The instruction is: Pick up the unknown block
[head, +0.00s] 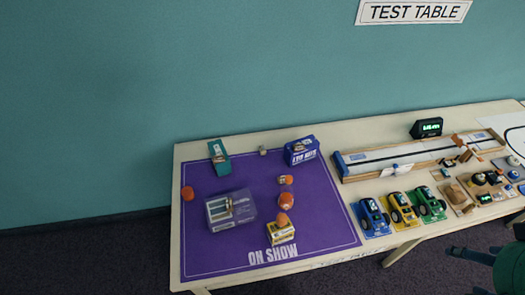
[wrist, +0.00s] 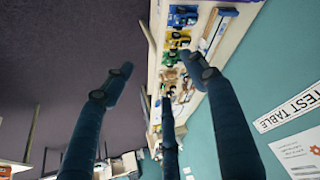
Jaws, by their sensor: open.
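A small grey block (head: 263,150) sits at the back edge of the purple mat (head: 330,222), between a teal box and a purple box. It is the plainest block there, but I cannot tell for sure that it is the unknown block. My gripper (head: 466,270) shows partly at the lower right of the head view, beyond the table's front edge and far from the grey block. In the wrist view my gripper (wrist: 160,78) has its dark blue fingers spread, with nothing between them. I cannot make out the grey block in the wrist view.
A teal box (head: 219,157), a purple box (head: 301,150), a larger purple carton (head: 230,210), a yellow-white box (head: 281,232) and several orange round things share the mat. Toy cars (head: 402,209), a track (head: 405,155) and a display (head: 426,128) stand to the right. A wall rises behind.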

